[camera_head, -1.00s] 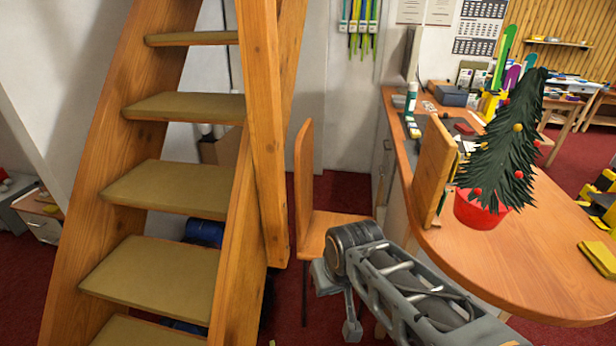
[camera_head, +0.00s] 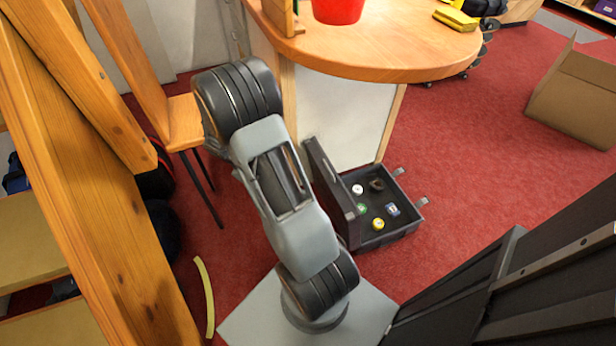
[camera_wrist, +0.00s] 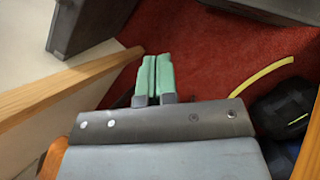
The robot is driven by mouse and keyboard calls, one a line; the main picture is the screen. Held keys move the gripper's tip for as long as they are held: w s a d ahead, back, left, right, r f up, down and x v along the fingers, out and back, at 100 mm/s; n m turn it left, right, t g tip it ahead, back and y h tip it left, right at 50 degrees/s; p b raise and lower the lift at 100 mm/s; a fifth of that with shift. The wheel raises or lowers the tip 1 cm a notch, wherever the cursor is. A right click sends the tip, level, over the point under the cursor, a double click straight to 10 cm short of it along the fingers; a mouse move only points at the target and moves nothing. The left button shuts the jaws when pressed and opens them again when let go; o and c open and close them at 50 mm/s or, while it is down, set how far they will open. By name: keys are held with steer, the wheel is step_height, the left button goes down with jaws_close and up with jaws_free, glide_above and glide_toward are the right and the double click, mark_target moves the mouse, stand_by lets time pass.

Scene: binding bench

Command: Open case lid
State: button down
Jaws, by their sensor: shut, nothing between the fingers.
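A dark case (camera_head: 396,236) stands on the red floor beside the table in the head view. Its lid (camera_head: 328,185) is raised, standing steeply along the case's left side. Several small round and square items lie inside the case. My arm comes down just left of the lid and hides part of its lower edge. My gripper does not show in the head view. In the wrist view my gripper (camera_wrist: 154,76) has its two green fingers shut together, empty, above the red floor. A dark grey panel (camera_wrist: 88,24) shows at the upper left there; I cannot tell whether it is the lid.
A round-ended wooden table (camera_head: 400,55) is above and behind the case. A wooden chair (camera_head: 183,122) and stairs (camera_head: 95,200) are at left. A yellow strip (camera_head: 205,295) lies on the floor. A cardboard box (camera_head: 578,95) is far right. Floor right of the case is clear.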

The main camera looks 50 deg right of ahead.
steer(key=w+d+f+n+g+h+b, duration=0.1)
steer(key=w+d+f+n+h+b, duration=0.3)
steer(key=d+f, duration=0.6)
steer(key=n+h+b, duration=0.2)
steer(key=n+b, duration=0.1)
steer(key=n, duration=0.1)
glide_toward(315, 164)
steer(key=x, duration=0.5)
steer(key=shift+s+a+f, duration=0.1)
steer(key=shift+a+f, duration=0.1)
steer(key=shift+f, duration=0.1)
steer(key=shift+s+d+r, duration=0.2)
steer(key=shift+s+d, duration=0.15)
steer(key=shift+d, duration=0.35)
